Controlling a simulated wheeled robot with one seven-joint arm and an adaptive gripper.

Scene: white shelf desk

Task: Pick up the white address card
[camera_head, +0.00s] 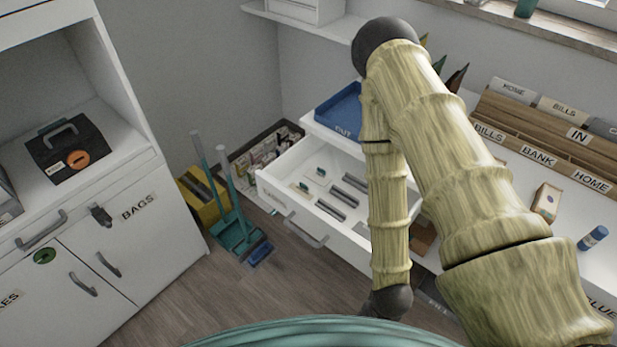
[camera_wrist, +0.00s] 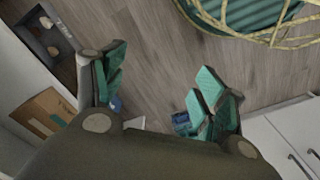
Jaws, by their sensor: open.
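I cannot pick out the white address card for certain in either view. In the head view, small pale pieces (camera_head: 320,172) lie in the open white drawer (camera_head: 300,222), too small to read. In the wrist view, my gripper (camera_wrist: 158,88) is open, with its teal-padded fingers wide apart and nothing between them but the wooden floor beyond. A small white patch (camera_wrist: 136,122) shows low between the fingers; I cannot tell what it is. In the head view my arm covers the right part of the drawer, and the gripper itself does not show.
A blue tray (camera_head: 338,112) and a wooden letter organiser (camera_head: 540,137) stand on the white desk, with a small box (camera_head: 546,201) and a blue tube (camera_head: 593,237). A broom and dustpan (camera_head: 240,235) stand beside the white cabinet (camera_head: 150,240). Floor before the drawer is clear.

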